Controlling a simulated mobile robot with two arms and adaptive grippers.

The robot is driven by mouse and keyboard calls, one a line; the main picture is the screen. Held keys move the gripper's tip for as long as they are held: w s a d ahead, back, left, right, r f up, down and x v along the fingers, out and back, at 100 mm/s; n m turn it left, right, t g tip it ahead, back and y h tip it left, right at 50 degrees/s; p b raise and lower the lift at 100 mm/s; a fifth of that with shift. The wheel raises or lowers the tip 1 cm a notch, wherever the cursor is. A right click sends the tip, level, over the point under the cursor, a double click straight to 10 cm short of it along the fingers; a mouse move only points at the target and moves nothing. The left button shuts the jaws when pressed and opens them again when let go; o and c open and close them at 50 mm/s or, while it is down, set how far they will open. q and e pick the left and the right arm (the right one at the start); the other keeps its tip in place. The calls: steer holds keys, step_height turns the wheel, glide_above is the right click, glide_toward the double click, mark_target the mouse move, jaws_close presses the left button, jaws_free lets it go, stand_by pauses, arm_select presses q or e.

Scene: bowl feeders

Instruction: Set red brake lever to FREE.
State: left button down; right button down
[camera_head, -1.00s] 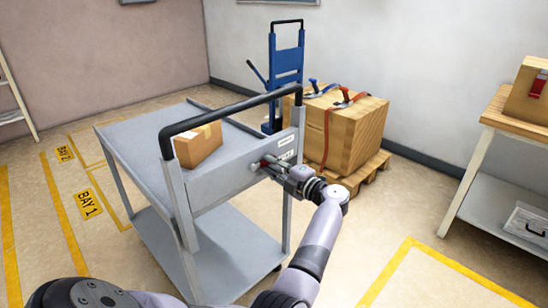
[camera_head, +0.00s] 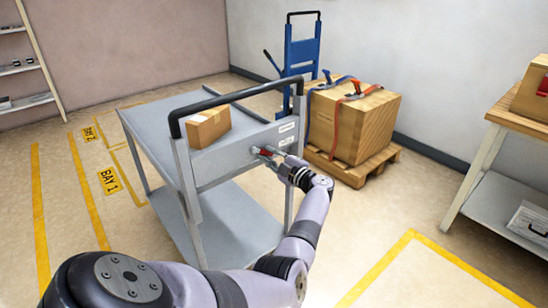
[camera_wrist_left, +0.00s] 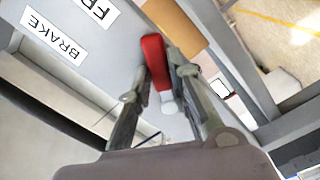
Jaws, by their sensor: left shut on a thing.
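The red brake lever (camera_head: 266,151) is on the end panel of the grey cart (camera_head: 215,178), below the black handle. My left gripper (camera_head: 272,156) is at the lever, at the end of my left arm. In the left wrist view the lever's red grip (camera_wrist_left: 154,62) lies between the fingers of my left gripper (camera_wrist_left: 156,80), which is shut on it. A white BRAKE label (camera_wrist_left: 54,36) and a partly cut-off label starting "FR" (camera_wrist_left: 97,10) are on the panel beside it. The lever's pale pivot end (camera_wrist_left: 169,107) shows between the fingers. My right gripper is not in view.
A cardboard box (camera_head: 208,127) sits on the cart's top. Behind are a blue hand truck (camera_head: 302,50) and a strapped wooden crate (camera_head: 372,125) on a pallet. A workbench (camera_head: 512,122) stands at the right. The floor in front is clear.

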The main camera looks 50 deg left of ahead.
arm_select(q)
steer(key=shift+f, duration=0.1)
steer(key=c, duration=1.5)
jaws_free()
steer(key=d, duration=0.8)
steer(key=s+d, duration=0.1)
steer(key=d, duration=0.3)
